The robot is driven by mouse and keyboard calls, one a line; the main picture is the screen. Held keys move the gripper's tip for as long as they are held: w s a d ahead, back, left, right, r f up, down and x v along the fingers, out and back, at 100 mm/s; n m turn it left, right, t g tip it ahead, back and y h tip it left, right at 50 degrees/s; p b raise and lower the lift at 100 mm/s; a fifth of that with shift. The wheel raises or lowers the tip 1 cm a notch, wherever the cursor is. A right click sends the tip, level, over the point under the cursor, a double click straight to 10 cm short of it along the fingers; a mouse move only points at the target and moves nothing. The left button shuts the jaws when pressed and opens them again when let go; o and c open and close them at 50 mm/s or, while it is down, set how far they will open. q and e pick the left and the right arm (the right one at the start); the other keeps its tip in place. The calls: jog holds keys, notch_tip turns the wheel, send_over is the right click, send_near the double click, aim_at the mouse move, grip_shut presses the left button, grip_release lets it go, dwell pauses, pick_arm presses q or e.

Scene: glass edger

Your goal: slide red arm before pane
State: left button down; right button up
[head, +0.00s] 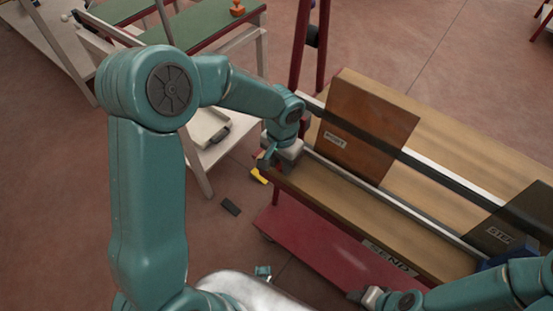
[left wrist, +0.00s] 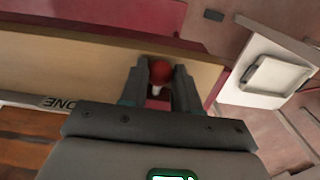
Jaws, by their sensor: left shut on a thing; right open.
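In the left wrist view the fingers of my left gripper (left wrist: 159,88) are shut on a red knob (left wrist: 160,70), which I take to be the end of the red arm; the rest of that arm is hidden. In the head view my left gripper (head: 268,160) is at the left end of the wooden bench (head: 330,203), and the knob is not visible. A brown pane (head: 368,118) stands on the bench just right of the gripper, apart from it. A dark pane (head: 520,215) stands at the right. My right gripper (head: 362,296) is open and low at the bench's front.
A metal rail (head: 385,200) runs along the bench. A label reading SEND (head: 390,257) is on its front edge, above a red lower panel (head: 320,245). A blue block (head: 505,262) is at the right. A green-topped table (head: 215,27) stands behind at left.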

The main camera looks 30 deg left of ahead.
aim_at(329, 201)
pick_arm(q)
jog(key=d, duration=0.5)
jog(key=s+d+b, duration=0.1)
jog(key=d, duration=0.4)
jog(key=s+d+b, duration=0.1)
jog(key=d, duration=0.4)
jog(key=c, duration=0.8)
grip_release()
notch_tip(329, 201, up, 16)
jog(key=p, duration=0.4)
jog(key=shift+r, duration=0.2)
